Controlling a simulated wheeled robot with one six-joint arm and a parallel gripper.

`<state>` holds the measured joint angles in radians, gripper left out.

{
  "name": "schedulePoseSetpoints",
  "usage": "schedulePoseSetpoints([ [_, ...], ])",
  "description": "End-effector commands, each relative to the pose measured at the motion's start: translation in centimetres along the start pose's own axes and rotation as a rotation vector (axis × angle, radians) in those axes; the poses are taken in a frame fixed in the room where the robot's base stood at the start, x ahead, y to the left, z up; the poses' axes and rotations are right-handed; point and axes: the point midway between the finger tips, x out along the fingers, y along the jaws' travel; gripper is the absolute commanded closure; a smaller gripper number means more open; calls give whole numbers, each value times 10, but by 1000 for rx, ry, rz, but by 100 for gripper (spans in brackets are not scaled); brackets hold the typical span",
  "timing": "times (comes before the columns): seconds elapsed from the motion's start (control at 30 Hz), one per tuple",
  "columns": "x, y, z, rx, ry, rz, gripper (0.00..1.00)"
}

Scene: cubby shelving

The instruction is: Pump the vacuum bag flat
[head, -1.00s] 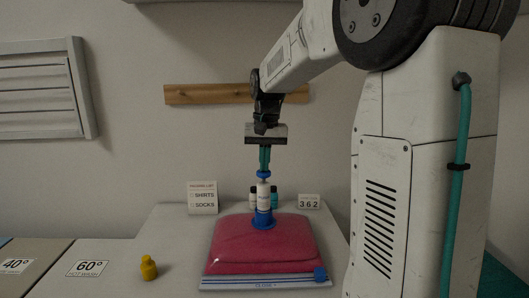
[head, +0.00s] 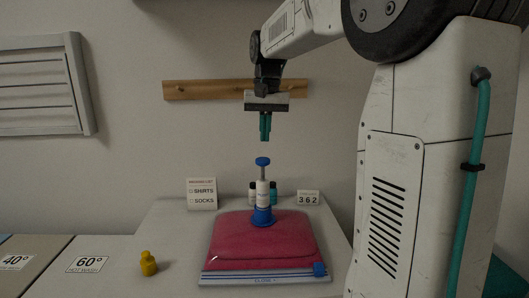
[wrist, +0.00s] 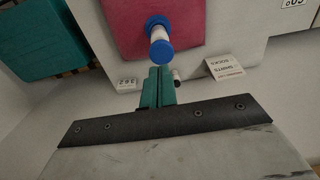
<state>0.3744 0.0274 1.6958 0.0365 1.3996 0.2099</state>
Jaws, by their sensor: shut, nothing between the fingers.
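The vacuum bag (head: 240,243) lies on the white table, red contents inside, still puffed up in a low cushion shape. A blue slider (head: 320,269) sits at the right end of its front zip strip. The hand pump (head: 263,196), white with a blue base, stands upright on the bag. Its blue handle (head: 263,161) is raised on a bare rod. In the wrist view the handle (wrist: 161,50) shows beyond my fingertips. My gripper (head: 265,138) is shut and empty, above the handle with a clear gap.
A yellow bottle-like object (head: 148,264) stands left of the bag. A wooden peg rail (head: 205,90) is on the wall.

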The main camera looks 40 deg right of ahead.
Motion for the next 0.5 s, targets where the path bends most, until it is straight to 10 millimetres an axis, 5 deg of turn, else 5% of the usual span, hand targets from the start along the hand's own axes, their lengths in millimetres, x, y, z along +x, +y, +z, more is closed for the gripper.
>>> schedulePoseSetpoints([
  [0.2, -39, 0, -1, 0, 3, -1, 100],
  [0.5, -53, 0, 0, 0, 1, 0, 100],
])
